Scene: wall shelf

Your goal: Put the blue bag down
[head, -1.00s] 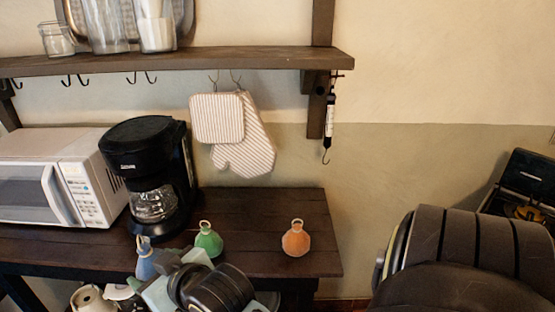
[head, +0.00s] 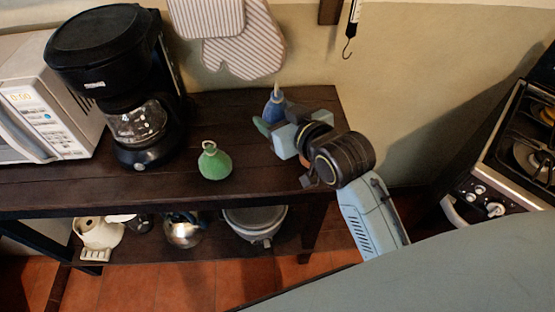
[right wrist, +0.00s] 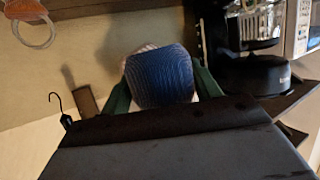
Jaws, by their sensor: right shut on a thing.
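The blue bag (head: 274,108), with a pale loop on top, shows over the right back part of the dark wooden table (head: 250,155). My right gripper (head: 270,124) is shut on it; the green fingers flank the blue bag (right wrist: 160,78) in the right wrist view. Whether its underside touches the table I cannot tell. The green bag (head: 214,162) stands upright on the table, left of the gripper and apart from it. My left gripper is not in view.
A coffee maker (head: 130,85) and a microwave (head: 40,100) stand on the table at left. Striped mitts (head: 240,40) hang above its back. A stove (head: 510,150) is at right. Pots sit on the lower shelf. The table between coffee maker and green bag is clear.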

